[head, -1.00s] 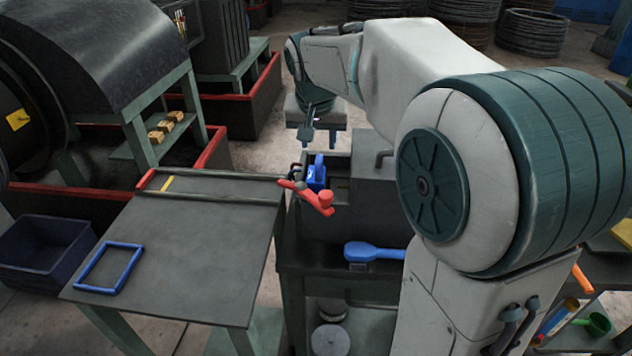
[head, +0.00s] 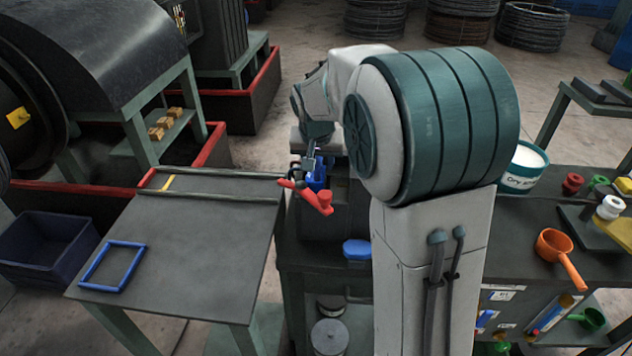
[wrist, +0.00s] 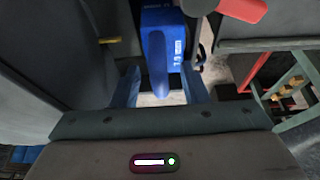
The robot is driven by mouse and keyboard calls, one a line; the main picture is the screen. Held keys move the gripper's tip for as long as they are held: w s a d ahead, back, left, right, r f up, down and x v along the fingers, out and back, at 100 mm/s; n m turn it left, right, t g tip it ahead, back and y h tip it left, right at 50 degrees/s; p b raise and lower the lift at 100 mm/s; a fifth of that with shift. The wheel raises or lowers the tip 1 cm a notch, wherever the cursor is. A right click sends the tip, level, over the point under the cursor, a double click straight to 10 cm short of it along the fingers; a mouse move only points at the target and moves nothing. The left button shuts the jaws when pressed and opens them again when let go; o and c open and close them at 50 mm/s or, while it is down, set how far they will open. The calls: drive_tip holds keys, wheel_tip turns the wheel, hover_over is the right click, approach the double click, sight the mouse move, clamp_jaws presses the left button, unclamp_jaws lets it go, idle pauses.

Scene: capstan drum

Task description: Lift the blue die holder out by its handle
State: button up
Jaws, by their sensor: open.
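The blue die holder (wrist: 177,25) is a blue block with a white label and an upright blue handle (wrist: 157,62). It sits in the dark die box, and in the head view it shows only in part (head: 318,180) behind the red clamp lever. My gripper (wrist: 168,85) is open, with one finger on each side of the handle in the wrist view. I cannot tell whether the fingers touch it. In the head view my gripper (head: 312,160) is just above the holder, partly hidden by my arm.
A red lever (head: 308,196) stands at the near left of the holder and shows at the top of the wrist view. A grey table (head: 190,250) with a blue frame (head: 112,267) is at left. A blue-headed tool (head: 357,249) lies at the front. A bench with an orange ladle (head: 555,247) is at right.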

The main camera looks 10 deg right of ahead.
clamp_jaws()
drive_tip(key=shift+w+r, duration=0.1)
drive_tip(key=shift+r, duration=0.1)
